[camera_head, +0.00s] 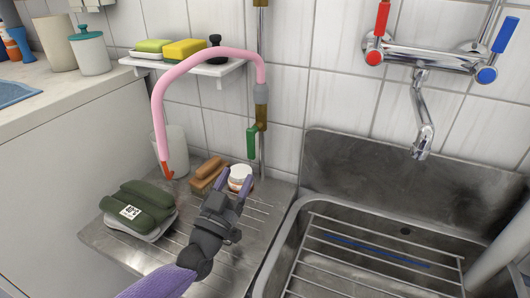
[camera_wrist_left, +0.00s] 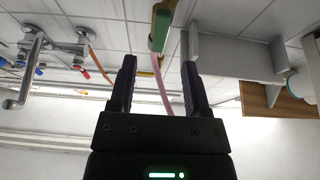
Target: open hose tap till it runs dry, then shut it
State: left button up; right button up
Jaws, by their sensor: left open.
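The hose tap (camera_head: 261,120) is a brass fitting on the vertical wall pipe, with a green lever (camera_head: 252,142) hanging down beside it. A pink hose (camera_head: 172,85) arches left from the grey connector above the tap and ends in an orange tip (camera_head: 166,171) over the drainboard. No water stream is clear at the tip. My left gripper (camera_head: 234,181) is open and empty, below and in front of the lever, not touching it. In the left wrist view the green lever (camera_wrist_left: 160,28) lies beyond and between the open fingers (camera_wrist_left: 158,75). My right gripper is not seen.
A white jar (camera_head: 240,177), brown brush (camera_head: 208,174) and green bundle (camera_head: 140,205) stand on the drainboard (camera_head: 190,245). A shelf (camera_head: 190,68) with sponges is behind the hose. The sink (camera_head: 345,215) with its rack and the mixer tap (camera_head: 425,60) are to the right.

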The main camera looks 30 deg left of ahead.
aim_at(250, 149)
pick_arm(q)
jog(key=b+x, duration=0.2)
jog(key=x, duration=0.6)
jog(key=shift+r+b, duration=0.15)
jog(key=shift+b, duration=0.25)
jog(key=shift+w+r, duration=0.2)
jog(key=shift+c, duration=1.3)
grip_shut()
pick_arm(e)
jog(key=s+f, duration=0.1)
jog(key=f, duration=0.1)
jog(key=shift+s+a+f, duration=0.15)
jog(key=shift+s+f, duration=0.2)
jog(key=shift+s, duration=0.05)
